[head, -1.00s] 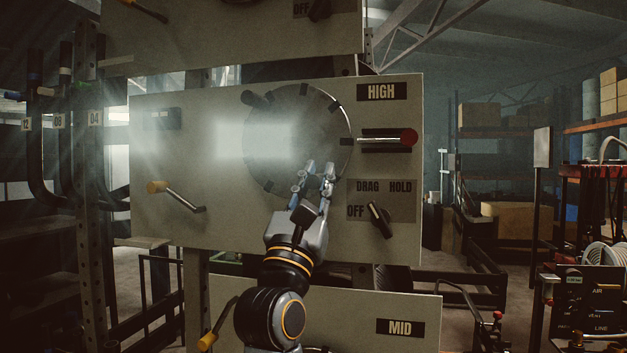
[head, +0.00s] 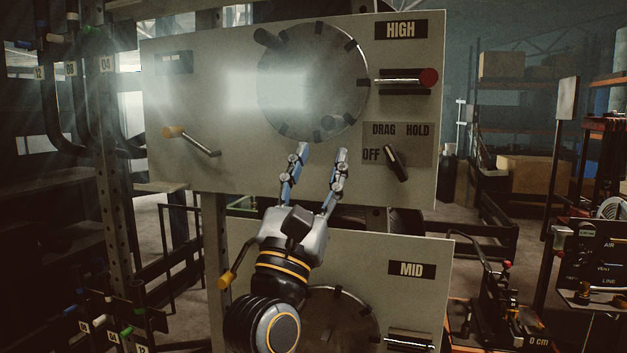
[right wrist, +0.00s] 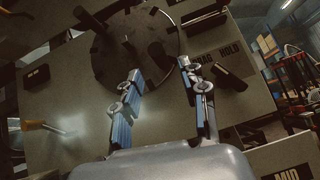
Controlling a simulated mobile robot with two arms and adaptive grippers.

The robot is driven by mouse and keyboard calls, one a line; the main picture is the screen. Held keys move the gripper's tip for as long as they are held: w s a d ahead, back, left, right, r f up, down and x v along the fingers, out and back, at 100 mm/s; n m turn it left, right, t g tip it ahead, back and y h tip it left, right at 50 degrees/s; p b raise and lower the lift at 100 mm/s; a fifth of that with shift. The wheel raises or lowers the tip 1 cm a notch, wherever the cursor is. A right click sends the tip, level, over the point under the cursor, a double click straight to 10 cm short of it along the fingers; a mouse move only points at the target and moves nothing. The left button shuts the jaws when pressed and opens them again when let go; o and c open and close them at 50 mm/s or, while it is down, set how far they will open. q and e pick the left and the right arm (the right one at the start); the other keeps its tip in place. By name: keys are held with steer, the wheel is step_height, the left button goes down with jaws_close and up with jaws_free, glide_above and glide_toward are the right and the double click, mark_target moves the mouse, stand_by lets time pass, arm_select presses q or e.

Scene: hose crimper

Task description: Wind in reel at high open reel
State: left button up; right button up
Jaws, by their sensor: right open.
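The high reel shows as a dark round disc (head: 313,80) with notches on its rim, on the pale panel labelled HIGH (head: 400,30). A dark knob (head: 268,39) stands out at its upper left edge. My right gripper (head: 322,150) is open and empty, fingers pointing up, in front of the panel around the disc's lower edge. In the right wrist view the disc (right wrist: 108,50) lies beyond the spread fingertips (right wrist: 160,70), with a dark peg between them. I cannot tell any contact. My left gripper is not in view.
A yellow-handled crank (head: 190,140) is at the panel's left. A red-knobbed lever (head: 428,78) and a DRAG/HOLD/OFF switch (head: 397,164) are at its right. The MID panel (head: 435,300) with another reel lies below. Hose racks stand at the left.

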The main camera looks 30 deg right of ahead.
steer(key=shift+v, duration=1.55)
